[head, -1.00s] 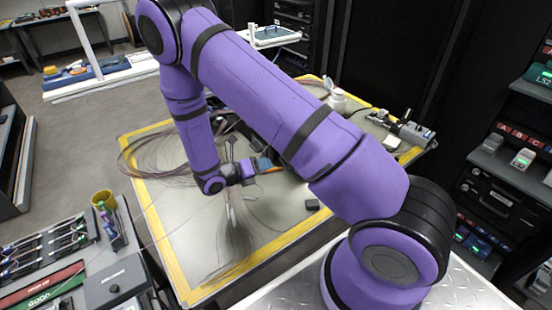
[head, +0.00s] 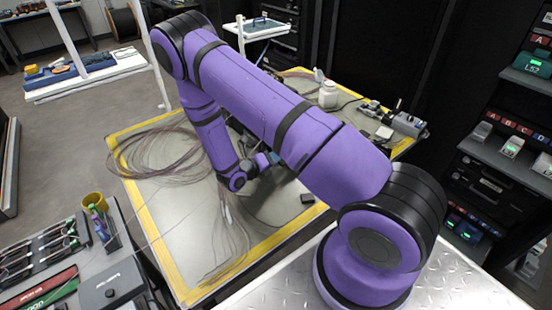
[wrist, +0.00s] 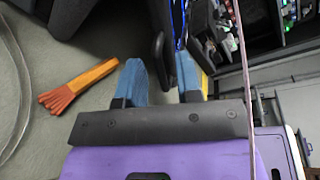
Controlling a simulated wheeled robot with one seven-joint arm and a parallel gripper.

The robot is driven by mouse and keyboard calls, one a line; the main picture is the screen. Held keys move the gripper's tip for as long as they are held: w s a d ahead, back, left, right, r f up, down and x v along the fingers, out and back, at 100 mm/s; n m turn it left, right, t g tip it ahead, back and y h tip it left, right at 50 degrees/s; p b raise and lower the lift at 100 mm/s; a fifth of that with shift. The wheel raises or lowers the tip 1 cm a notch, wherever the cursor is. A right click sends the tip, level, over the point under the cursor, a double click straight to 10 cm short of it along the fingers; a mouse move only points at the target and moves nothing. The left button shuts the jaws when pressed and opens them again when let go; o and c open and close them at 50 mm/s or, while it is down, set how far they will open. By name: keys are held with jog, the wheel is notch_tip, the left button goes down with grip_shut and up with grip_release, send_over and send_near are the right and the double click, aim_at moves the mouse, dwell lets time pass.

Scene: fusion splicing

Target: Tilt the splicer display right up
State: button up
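In the wrist view, a thin dark panel with a bright blue strip along its edge, seen nearly edge-on, looks like the splicer display (wrist: 158,47). My gripper (wrist: 161,70) has its two blue fingers apart, with the panel's lower edge between or just beyond them. Gaps show beside the panel, and I cannot tell whether either finger touches it. A black body at the upper left (wrist: 66,14) may be part of the splicer. In the head view, my gripper (head: 264,162) is low over the table, partly hidden by my arm, which also hides most of the splicer.
An orange brush-like tool (wrist: 78,86) lies left of the fingers. Loose fibre coils (head: 160,153) spread over the yellow-edged table (head: 150,205). A white bottle (head: 327,95) and small devices (head: 405,124) stand at its far right. A small black block (head: 307,198) lies near the front.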

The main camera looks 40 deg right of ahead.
jog(key=shift+d+f, duration=0.15)
jog(key=shift+d, duration=0.5)
grip_shut()
jog(key=shift+s+r+n+g, duration=0.25)
jog(key=shift+s+r+n, duration=0.05)
jog(key=shift+r+n, duration=0.5)
jog(key=shift+s+r+n+g, duration=0.3)
jog(key=shift+r+n, duration=0.35)
jog(key=shift+n, duration=0.25)
jog(key=shift+a, duration=0.1)
grip_release()
